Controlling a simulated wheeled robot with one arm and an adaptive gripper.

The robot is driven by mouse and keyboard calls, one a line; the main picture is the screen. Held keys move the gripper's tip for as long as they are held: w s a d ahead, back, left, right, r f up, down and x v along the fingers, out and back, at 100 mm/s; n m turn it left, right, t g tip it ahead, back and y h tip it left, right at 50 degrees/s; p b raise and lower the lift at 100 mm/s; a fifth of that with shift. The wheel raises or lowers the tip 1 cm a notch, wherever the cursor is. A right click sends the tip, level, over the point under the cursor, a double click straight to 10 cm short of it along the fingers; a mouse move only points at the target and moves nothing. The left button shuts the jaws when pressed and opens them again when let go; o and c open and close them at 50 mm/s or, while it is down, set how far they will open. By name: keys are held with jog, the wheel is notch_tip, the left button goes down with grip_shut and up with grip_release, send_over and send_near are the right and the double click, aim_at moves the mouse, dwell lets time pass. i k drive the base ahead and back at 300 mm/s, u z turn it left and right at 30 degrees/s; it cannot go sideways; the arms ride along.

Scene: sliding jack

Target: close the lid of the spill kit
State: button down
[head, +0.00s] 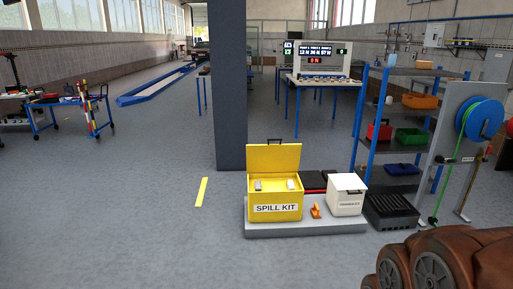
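The spill kit (274,197) is a yellow box with a black-lettered label on its front. It sits on the left part of a low grey platform. Its yellow lid (273,158) stands raised at the back, with a dark handle on its top edge. The box is open, and small pale pieces show at its rim. My gripper is not seen in the head view, so its state does not show.
A white bin (347,196) and a small orange item (315,210) share the platform (300,228). A dark pillar (231,90) rises behind the kit. A black crate (391,211) and a blue-framed shelf (400,125) stand right. The floor in front and left is clear.

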aim_at(261, 158)
jog(key=u, duration=0.1)
jog(key=i, duration=1.75)
jog(key=u, duration=0.4)
jog(key=i, duration=2.45)
jog(key=u, duration=0.2)
